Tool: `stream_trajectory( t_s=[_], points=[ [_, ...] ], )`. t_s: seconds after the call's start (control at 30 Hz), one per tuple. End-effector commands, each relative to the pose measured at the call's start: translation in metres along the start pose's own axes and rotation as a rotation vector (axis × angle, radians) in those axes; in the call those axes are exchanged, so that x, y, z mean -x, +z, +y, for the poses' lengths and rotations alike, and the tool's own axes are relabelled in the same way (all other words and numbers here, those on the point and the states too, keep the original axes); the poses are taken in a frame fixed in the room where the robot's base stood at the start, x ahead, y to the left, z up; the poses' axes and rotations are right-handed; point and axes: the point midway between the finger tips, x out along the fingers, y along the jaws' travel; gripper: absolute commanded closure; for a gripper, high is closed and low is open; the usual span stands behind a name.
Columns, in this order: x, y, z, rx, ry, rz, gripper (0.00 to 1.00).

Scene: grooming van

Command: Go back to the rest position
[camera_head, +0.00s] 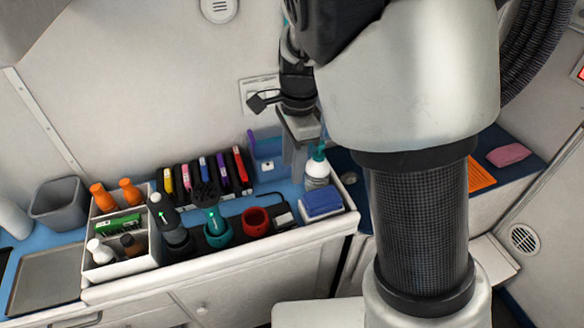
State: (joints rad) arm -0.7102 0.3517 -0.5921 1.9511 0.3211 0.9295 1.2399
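My gripper (294,158) shows in the head camera view, hanging fingers-down over the back of the blue counter. It is just left of a white spray bottle with a teal top (317,169). Its grey fingers are small and seen at an angle, so I cannot tell whether they are apart or closed. No held object can be made out between them. My large white and black arm links fill the right middle of the view and hide part of the counter.
The counter (268,178) holds a white caddy with bottles (142,266), a row of coloured clippers (206,172), a red cup (256,221), a blue folded cloth (321,203) and a grey bin (59,203). A metal tray (48,278) lies left. A pink cloth (508,154) lies right.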

Motion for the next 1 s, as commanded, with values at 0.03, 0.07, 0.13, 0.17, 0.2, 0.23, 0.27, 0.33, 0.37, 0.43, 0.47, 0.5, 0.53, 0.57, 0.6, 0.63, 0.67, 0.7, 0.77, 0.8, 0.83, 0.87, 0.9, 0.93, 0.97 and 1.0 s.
stream_trajectory(
  t_s=[0.03, 0.07, 0.13, 0.17, 0.2, 0.23, 0.27, 0.33, 0.37, 0.43, 0.47, 0.5, 0.53, 0.57, 0.6, 0.63, 0.67, 0.7, 0.77, 0.8, 0.83, 0.87, 0.9, 0.93, 0.97, 1.0],
  points=[
    [0.000, 0.000, 0.000, 0.000, 0.000, 0.000, 0.61],
    [0.000, 0.000, 0.000, 0.000, 0.000, 0.000, 0.61],
    [0.000, 0.000, 0.000, 0.000, 0.000, 0.000, 0.61],
    [0.000, 0.000, 0.000, 0.000, 0.000, 0.000, 0.61],
    [0.000, 0.000, 0.000, 0.000, 0.000, 0.000, 0.61],
    [0.000, 0.000, 0.000, 0.000, 0.000, 0.000, 0.61],
    [0.000, 0.000, 0.000, 0.000, 0.000, 0.000, 0.61],
    [0.000, 0.000, 0.000, 0.000, 0.000, 0.000, 0.61],
    [0.000, 0.000, 0.000, 0.000, 0.000, 0.000, 0.61],
    [0.002, 0.000, 0.001, 0.004, -0.002, -0.002, 0.61],
    [0.004, -0.001, 0.002, 0.010, -0.004, -0.005, 0.61],
    [0.009, -0.001, 0.004, 0.025, -0.011, -0.012, 0.61],
    [0.015, -0.002, 0.006, 0.042, -0.017, -0.019, 0.61],
    [0.022, -0.003, 0.009, 0.064, -0.027, -0.028, 0.61],
    [0.033, -0.004, 0.015, 0.103, -0.043, -0.040, 0.61],
    [0.043, -0.005, 0.020, 0.139, -0.057, -0.049, 0.61],
    [0.054, -0.007, 0.026, 0.180, -0.074, -0.056, 0.61],
    [0.069, -0.009, 0.034, 0.241, -0.101, -0.064, 0.61],
    [0.091, -0.012, 0.049, 0.342, -0.144, -0.065, 0.61],
    [0.106, -0.014, 0.059, 0.412, -0.172, -0.058, 0.61],
    [0.116, -0.015, 0.066, 0.463, -0.193, -0.049, 0.61],
    [0.126, -0.017, 0.074, 0.514, -0.214, -0.037, 0.61],
    [0.138, -0.019, 0.085, 0.584, -0.240, -0.016, 0.61],
    [0.148, -0.020, 0.092, 0.636, -0.260, 0.003, 0.61],
    [0.156, -0.022, 0.101, 0.688, -0.277, 0.026, 0.61],
    [0.167, -0.023, 0.111, 0.756, -0.298, 0.061, 0.61]
  ],
)
